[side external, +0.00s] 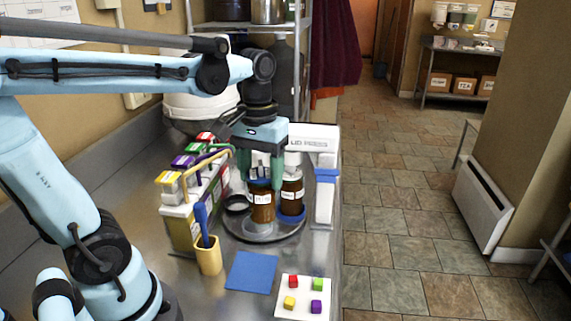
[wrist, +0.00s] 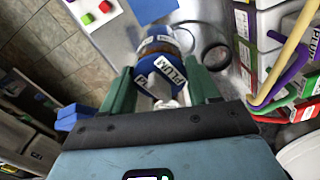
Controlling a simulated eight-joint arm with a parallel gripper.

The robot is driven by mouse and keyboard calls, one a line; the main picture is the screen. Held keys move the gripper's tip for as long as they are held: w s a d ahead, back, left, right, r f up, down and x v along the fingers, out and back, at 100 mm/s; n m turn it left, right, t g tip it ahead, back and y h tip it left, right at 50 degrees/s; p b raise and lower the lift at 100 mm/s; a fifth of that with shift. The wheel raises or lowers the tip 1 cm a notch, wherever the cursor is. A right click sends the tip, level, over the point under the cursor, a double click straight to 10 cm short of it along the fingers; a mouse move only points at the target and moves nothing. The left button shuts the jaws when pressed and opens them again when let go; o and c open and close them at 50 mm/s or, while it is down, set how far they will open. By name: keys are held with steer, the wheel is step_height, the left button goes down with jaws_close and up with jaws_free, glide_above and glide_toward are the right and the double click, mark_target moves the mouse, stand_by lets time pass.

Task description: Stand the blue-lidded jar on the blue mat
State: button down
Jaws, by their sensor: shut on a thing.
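My gripper (side external: 260,172) has its green fingers closed around the top of a brown jar (side external: 262,208) with a white label. A blue lid (side external: 262,184) shows between the fingers. In the wrist view my gripper (wrist: 160,92) holds this blue, PLUM-labelled top (wrist: 158,76), with brown glass beyond it. The jar is upright, over or on the round grey stand (side external: 250,232); I cannot tell if its base touches. The blue mat (side external: 251,272) lies flat and bare in front of the stand. Part of it shows at the wrist view's top edge (wrist: 150,9).
A second brown jar (side external: 291,190) stands close on the right. A lid press (side external: 326,195) is beyond it. A yellow cup (side external: 208,258) with a blue-handled tool stands left of the mat. A white tile (side external: 302,310) with coloured cubes lies right. Labelled cartons (side external: 183,228) stand left.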

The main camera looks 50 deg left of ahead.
steer(key=s+d+r+n, duration=0.3)
steer(key=s+d, duration=0.9)
steer(key=d, duration=0.2)
steer(key=w+a+f, duration=0.6)
steer(key=a+f, duration=0.3)
steer(key=f, duration=0.2)
steer(key=shift+w+a+f, duration=0.15)
steer(key=shift+a, duration=0.25)
steer(key=shift+c, duration=1.3)
jaws_free()
steer(key=shift+f, duration=0.1)
